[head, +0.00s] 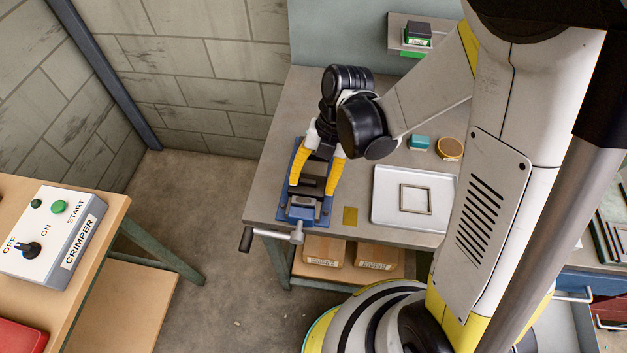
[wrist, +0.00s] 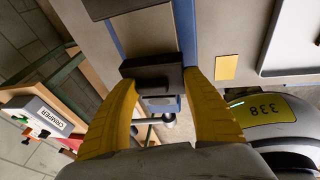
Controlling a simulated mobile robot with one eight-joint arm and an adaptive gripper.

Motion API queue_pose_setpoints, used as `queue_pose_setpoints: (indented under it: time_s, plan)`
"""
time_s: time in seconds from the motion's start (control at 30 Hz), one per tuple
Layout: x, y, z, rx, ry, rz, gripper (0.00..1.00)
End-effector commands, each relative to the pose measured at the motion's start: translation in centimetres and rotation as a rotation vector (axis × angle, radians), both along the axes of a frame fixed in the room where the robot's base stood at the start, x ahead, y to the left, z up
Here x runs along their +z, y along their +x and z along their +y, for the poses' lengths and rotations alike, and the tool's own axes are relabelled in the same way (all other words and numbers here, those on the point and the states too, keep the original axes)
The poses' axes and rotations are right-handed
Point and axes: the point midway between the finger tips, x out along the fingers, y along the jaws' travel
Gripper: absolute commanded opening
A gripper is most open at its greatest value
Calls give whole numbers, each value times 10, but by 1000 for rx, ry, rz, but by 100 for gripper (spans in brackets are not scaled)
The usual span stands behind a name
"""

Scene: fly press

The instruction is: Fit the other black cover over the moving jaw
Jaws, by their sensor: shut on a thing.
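The vise (head: 296,212) has a blue base and stands at the table's front left corner, its crank (head: 247,239) overhanging the edge. My gripper (head: 312,187) reaches down over it with yellow fingers on either side. In the wrist view, my gripper (wrist: 160,80) is shut on a black cover (wrist: 152,68), a dark block spanning the fingertips. A grey metal part of the vise (wrist: 160,102) shows just below the cover; I cannot tell whether they touch. A dark block (wrist: 112,7) at the top edge of the wrist view looks like the other jaw.
A brass-coloured plate (head: 350,216) lies right of the vise. A white tray (head: 388,212) holds a square frame (head: 415,200). A teal block (head: 419,142) and a round brown-topped item (head: 450,149) are behind it. A crimper control box (head: 52,238) sits on the left bench.

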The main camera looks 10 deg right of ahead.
Motion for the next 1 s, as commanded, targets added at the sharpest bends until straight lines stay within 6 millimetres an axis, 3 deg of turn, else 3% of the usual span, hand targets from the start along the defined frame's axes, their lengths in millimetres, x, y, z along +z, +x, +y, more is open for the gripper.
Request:
queue_pose_setpoints:
  time_s: [0.47,0.5,0.53,0.87,1.0]
  plan:
    - [0,3,5,3,9,-4,20]
    - [0,3,5,2,9,-5,70]
    - [0,3,5,3,8,-5,80]
    - [1,2,3,1,4,-2,82]
    - [14,4,-1,1,4,-2,82]
